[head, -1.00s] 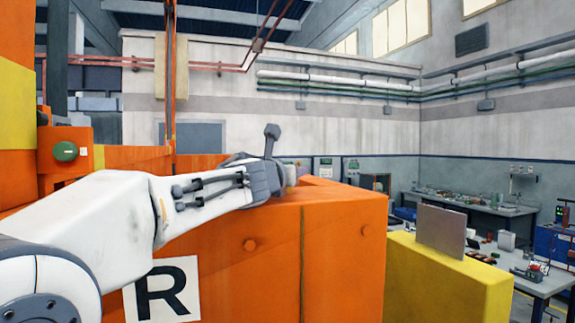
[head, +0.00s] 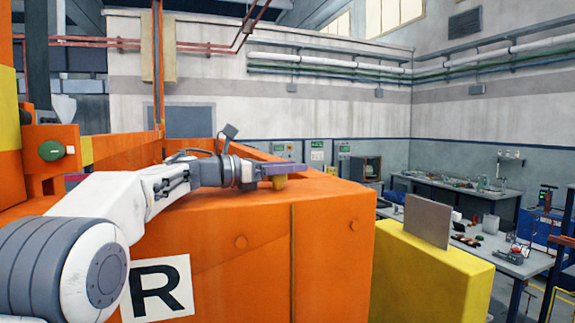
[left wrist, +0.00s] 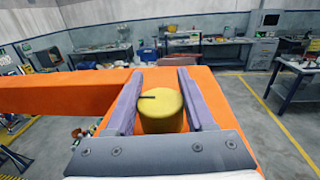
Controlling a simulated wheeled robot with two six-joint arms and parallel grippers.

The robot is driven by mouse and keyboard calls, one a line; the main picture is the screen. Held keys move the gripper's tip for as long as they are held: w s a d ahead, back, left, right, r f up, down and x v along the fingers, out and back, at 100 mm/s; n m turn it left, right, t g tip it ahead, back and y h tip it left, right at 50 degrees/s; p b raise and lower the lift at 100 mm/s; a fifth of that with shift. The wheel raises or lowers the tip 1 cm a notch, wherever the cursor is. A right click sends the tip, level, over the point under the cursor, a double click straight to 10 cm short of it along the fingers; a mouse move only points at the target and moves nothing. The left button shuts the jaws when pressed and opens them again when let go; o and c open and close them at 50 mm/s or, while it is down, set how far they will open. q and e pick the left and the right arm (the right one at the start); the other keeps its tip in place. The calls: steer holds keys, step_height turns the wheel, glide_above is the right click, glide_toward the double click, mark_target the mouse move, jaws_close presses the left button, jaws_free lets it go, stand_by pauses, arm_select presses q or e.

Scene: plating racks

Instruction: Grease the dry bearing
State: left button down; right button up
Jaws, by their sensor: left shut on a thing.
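My left gripper (head: 284,168) is over the top of the orange housing (head: 270,240) in the head view. Its two purple-grey fingers are shut on a yellow cylinder (head: 279,183), which shows below them. In the left wrist view the yellow cylinder (left wrist: 162,112) stands upright between the fingers, with a short dark slot or mark on its top. I cannot tell whether its base rests on the orange surface. No dry bearing can be made out. My right gripper is not in view.
A white plate marked R (head: 157,288) is on the housing's front. A yellow block (head: 430,270) with an upright grey panel (head: 427,221) stands to the right. A green button (head: 51,151) is at the left. Workbenches stand farther right, beyond open floor.

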arm_select(q)
steer(key=shift+s+r+m+g+h, duration=0.15)
steer(key=shift+m+g+h, duration=0.15)
steer(key=shift+m+g, duration=0.35)
steer(key=shift+c, duration=1.3)
jaws_free()
steer(key=shift+d, duration=0.15)
steer(key=b+v, duration=0.4)
steer(key=v, duration=0.5)
steer(key=shift+a, duration=0.4)
steer(key=shift+s+a, duration=0.2)
steer(key=shift+a, duration=0.15)
